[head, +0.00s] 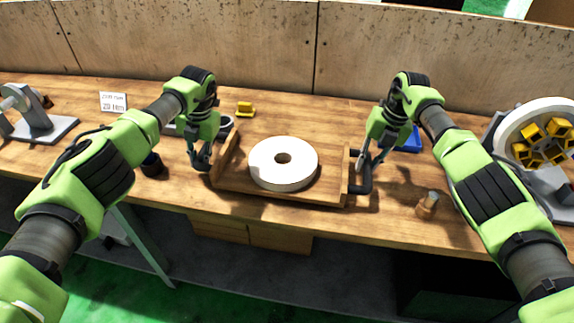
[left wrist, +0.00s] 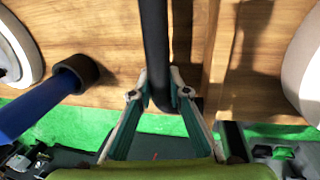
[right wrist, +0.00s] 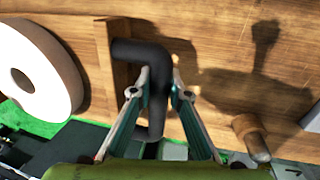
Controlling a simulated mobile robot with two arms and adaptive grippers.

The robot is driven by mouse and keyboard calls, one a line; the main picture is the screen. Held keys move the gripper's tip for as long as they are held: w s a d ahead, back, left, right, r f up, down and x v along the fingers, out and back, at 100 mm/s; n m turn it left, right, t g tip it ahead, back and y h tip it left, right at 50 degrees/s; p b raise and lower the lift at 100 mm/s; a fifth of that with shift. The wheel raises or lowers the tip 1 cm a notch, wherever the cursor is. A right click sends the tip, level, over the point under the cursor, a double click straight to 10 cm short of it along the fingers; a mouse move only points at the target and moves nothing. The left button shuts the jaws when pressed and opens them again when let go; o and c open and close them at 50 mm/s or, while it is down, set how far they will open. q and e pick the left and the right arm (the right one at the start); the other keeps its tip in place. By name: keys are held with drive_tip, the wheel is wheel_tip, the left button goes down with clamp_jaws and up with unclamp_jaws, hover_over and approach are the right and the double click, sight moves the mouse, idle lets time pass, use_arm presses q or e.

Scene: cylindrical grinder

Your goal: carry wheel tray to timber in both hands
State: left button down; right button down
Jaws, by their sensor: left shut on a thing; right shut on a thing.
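The wooden wheel tray (head: 232,183) carries a flat white ring-shaped wheel (head: 292,172) and has a black handle at each end. My left gripper (head: 201,164) is shut on the left handle, a black bar (left wrist: 155,45) in the left wrist view. My right gripper (head: 362,165) is shut on the right handle, a bent black bar (right wrist: 150,52) in the right wrist view. The wheel also shows in the right wrist view (right wrist: 55,75). The tray looks level, over the bench's front part; I cannot tell whether it touches the bench. I cannot pick out the timber.
The wooden bench (head: 300,120) has a back panel (head: 200,40). A small yellow object (head: 245,109) and a blue object (head: 413,140) lie behind the tray. A brown cylinder (head: 428,204) stands to the right. A blue-handled tool (left wrist: 45,100) lies left. A machine (head: 545,150) stands far right.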

use_arm(q)
drive_tip(key=shift+w+f+b, duration=0.15)
drive_tip(key=shift+f+b, duration=0.55)
drive_tip(key=shift+b, duration=0.1)
use_arm(e)
drive_tip(key=shift+w+f, duration=0.15)
drive_tip(key=shift+f, duration=0.55)
use_arm(q)
drive_tip(key=c, duration=2.1)
unclamp_jaws()
drive_tip(key=shift+f, duration=0.15)
use_arm(e)
drive_tip(key=c, duration=2.1)
unclamp_jaws()
drive_tip(key=shift+f, duration=0.2)
use_arm(q)
drive_tip(key=shift+o, duration=0.9)
drive_tip(key=shift+s, duration=0.25)
use_arm(e)
drive_tip(key=shift+o, duration=0.9)
drive_tip(key=shift+s+r, duration=0.1)
drive_tip(key=shift+s, duration=0.15)
use_arm(q)
drive_tip(key=shift+s+r, duration=0.15)
drive_tip(key=shift+r, duration=0.05)
use_arm(e)
drive_tip(key=shift+s+r, duration=0.15)
